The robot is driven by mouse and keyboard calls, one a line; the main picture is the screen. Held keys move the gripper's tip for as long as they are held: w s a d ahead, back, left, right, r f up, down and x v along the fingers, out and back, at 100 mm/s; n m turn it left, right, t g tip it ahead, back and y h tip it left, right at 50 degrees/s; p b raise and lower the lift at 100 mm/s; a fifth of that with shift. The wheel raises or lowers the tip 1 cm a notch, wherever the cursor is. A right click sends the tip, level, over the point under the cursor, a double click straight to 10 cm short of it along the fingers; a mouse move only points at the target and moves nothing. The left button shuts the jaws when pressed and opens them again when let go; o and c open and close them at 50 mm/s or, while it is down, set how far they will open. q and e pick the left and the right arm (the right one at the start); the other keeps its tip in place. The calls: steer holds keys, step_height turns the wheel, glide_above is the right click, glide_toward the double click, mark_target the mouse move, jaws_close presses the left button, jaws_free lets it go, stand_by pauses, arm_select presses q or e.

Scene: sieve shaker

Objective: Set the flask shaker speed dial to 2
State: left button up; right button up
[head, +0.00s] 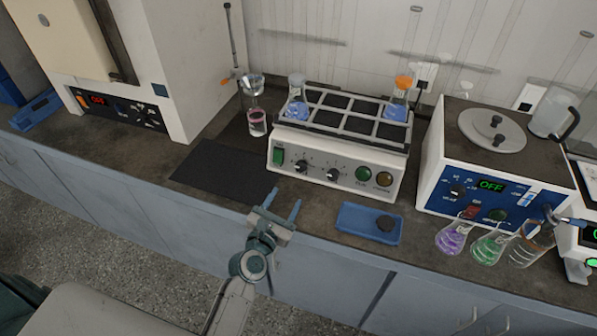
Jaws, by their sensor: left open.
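The flask shaker (340,150) is a white box with a rack on top and a sloped front panel. Its panel has two black dials, a left dial (301,166) and a right dial (333,175), with small marks around them. The labels and pointer settings are too small to read. A green switch (278,156) is at the panel's left, and green and amber round lamps or buttons are at its right. My left gripper (286,196) is open and empty, in front of and below the panel's left part, apart from the dials.
Two stoppered flasks with blue liquid, left (297,106) and right (397,107), stand in the rack. A blue tray (369,225) holding a black disc lies in front. A dark mat (222,172) is left. A water bath (495,165) and several coloured flasks stand right.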

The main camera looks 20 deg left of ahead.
mark_target(300, 169)
arm_select(q)
steer(key=shift+w+a+n+y, duration=0.1)
steer(key=shift+w+n+y, duration=0.2)
steer(key=shift+w+n, duration=0.3)
steer(key=w, duration=0.6)
steer(key=w+p, duration=0.1)
steer(key=w, duration=0.3)
steer(key=shift+d, duration=0.25)
steer(key=c, duration=1)
